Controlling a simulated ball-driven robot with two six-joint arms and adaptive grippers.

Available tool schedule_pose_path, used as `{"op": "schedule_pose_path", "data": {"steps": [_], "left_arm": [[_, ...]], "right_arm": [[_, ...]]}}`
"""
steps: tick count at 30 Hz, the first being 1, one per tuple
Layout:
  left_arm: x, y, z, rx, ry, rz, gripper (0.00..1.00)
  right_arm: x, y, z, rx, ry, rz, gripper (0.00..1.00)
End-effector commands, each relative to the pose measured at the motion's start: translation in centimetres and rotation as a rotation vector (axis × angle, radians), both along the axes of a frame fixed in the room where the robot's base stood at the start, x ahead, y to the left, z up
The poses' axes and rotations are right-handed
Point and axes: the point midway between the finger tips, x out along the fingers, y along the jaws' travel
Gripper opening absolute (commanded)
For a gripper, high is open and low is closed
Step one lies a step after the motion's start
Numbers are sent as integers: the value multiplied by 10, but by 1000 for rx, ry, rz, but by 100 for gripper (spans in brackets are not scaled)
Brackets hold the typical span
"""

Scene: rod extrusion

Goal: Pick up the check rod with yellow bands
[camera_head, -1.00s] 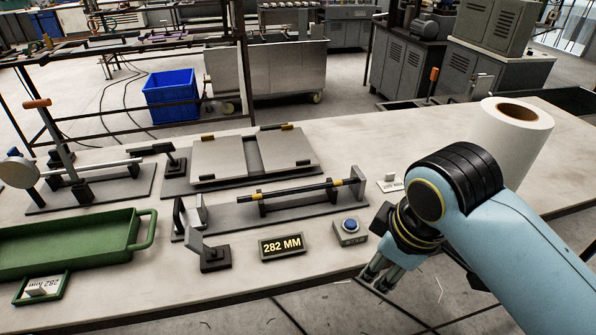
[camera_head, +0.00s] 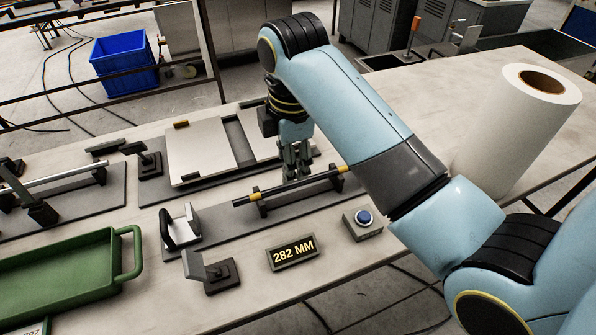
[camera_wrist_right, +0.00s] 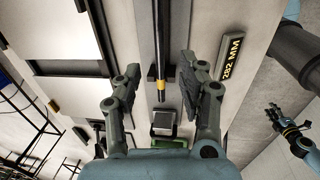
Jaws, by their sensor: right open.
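The check rod (camera_head: 290,186) is dark with yellow bands near its ends. It lies level across two dark supports in the middle of the table. My right gripper (camera_head: 297,172) points down over the rod's middle stretch, with part of the rod hidden near the fingers. In the right wrist view the rod (camera_wrist_right: 159,45) runs between the spread, empty fingers of this gripper (camera_wrist_right: 160,72), with one yellow band visible; I cannot tell the height left. My left gripper (camera_wrist_right: 286,126) shows small at the right of the wrist view; its jaw opening is unclear.
A plate fixture (camera_head: 205,150) stands behind the rod. In front are a 282 MM sign (camera_head: 293,252) and a blue-button box (camera_head: 362,224). A green tray (camera_head: 125,262) lies left, a white roll (camera_head: 515,125) right. A grey angled stand (camera_head: 208,272) is near the front edge.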

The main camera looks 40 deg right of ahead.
Motion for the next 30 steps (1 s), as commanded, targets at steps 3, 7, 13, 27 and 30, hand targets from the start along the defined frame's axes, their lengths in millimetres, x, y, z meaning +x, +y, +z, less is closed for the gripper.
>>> {"op": "schedule_pose_path", "data": {"steps": [3,7,13,27,30], "left_arm": [[-18,0,0,1,25,1,31],[-11,0,4,0,15,0,31],[23,0,15,0,-37,-2,31],[5,0,14,0,-8,-1,31],[4,0,14,0,-7,-1,31]], "right_arm": [[1,-1,-12,0,0,-1,41],[2,0,-22,0,1,-1,41],[5,2,-53,0,1,-1,41],[7,1,-67,1,-2,-2,25],[7,1,-67,1,-2,-2,12]]}}
